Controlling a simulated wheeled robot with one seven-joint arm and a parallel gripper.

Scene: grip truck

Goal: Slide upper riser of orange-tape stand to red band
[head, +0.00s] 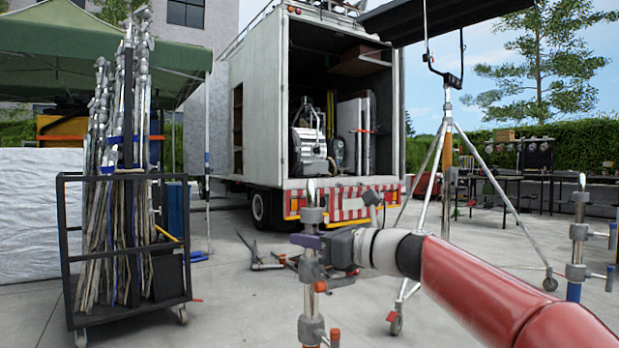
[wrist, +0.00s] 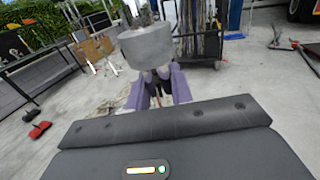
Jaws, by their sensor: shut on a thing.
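The stand with orange-brown on its tube (head: 311,295) is upright at the centre of the head view. Its upper part (head: 312,215) has a grey collar and a silver pin on top. My gripper (head: 308,241), with purple fingers, comes from the right and is shut on the upper riser just below that collar. In the wrist view the purple fingertips (wrist: 160,88) close under a grey cylindrical collar (wrist: 147,45). Orange-tipped knobs stick out lower on the stand. I cannot make out a red band; the stand's foot is out of view.
A second stand with blue on its tube (head: 575,290) is at the right edge. A tall tripod (head: 447,150) stands behind my arm. A cart of poles (head: 68,250) is at left, an open truck (head: 250,110) behind. Loose gear (head: 262,262) lies on the concrete.

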